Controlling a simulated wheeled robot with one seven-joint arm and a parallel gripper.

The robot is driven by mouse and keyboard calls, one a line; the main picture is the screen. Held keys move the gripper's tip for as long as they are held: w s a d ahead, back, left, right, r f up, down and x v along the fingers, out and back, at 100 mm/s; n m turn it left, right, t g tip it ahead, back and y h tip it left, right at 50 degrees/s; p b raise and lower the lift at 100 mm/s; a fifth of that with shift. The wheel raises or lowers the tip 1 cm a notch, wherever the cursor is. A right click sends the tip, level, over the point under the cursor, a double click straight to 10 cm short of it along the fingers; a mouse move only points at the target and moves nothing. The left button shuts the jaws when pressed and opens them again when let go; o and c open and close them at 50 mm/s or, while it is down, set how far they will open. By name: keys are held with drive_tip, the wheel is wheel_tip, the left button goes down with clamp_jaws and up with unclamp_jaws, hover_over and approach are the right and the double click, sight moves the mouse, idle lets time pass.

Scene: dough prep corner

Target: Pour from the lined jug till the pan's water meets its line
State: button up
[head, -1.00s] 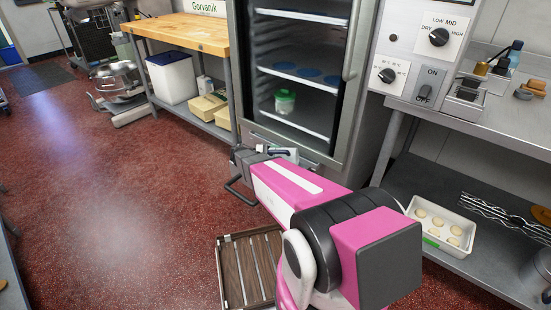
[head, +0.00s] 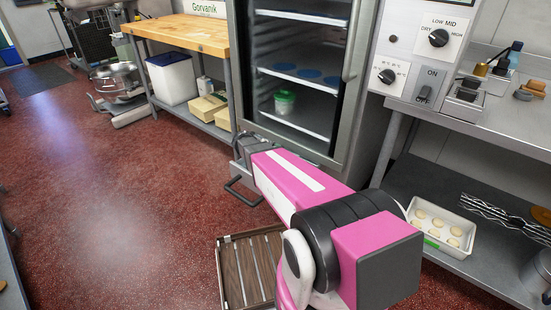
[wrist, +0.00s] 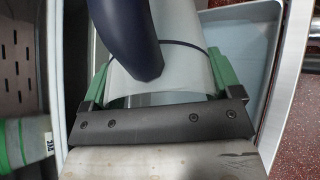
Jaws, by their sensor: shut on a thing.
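My gripper (wrist: 160,88) has green fingers shut on the two sides of the jug (wrist: 185,70). The jug is pale and translucent, with a thin dark line around it and a dark blue handle across the front. It is above or inside a white-rimmed pan (wrist: 245,55) with a pale blue-grey interior. I cannot make out a water surface, the pan's line or any stream. In the head view my pink arm reaches toward the cabinet foot and hides the jug and most of the pan area; a dark loop handle (head: 236,190) shows beside it.
The glass-front cabinet (head: 340,125) holds shelves and a green-lidded tub (head: 284,102). A steel counter with a control panel (head: 430,50) stands right, above a dough tray (head: 440,230). Open red floor lies left.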

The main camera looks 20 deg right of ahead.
drive_tip(key=shift+s+r+t+y, duration=0.1)
drive_tip(key=shift+r+t+y, duration=0.15)
drive_tip(key=shift+y, duration=0.35)
drive_tip(key=shift+r+t+y, duration=0.2)
drive_tip(key=shift+t+y, duration=0.05)
drive_tip(key=shift+y, duration=0.35)
drive_tip(key=shift+a+r+t+y, duration=0.1)
drive_tip(key=shift+t+y, duration=0.4)
drive_tip(key=shift+y, duration=0.4)
drive_tip(key=shift+w+a+y, duration=0.1)
drive_tip(key=shift+w+y, duration=0.15)
drive_tip(key=shift+y, duration=0.05)
drive_tip(key=shift+s+r+m+t+y, duration=0.1)
drive_tip(key=shift+r+m+t+y, duration=0.2)
drive_tip(key=shift+t+y, duration=0.35)
drive_tip(key=shift+w+a+r+t+y, duration=0.2)
drive_tip(key=shift+t+y, duration=0.1)
drive_tip(key=shift+y, duration=0.55)
drive_tip(key=shift+w+a+r+t+y, duration=0.15)
drive_tip(key=shift+t+y, duration=0.1)
drive_tip(key=shift+y, duration=0.55)
drive_tip(key=shift+s, duration=0.1)
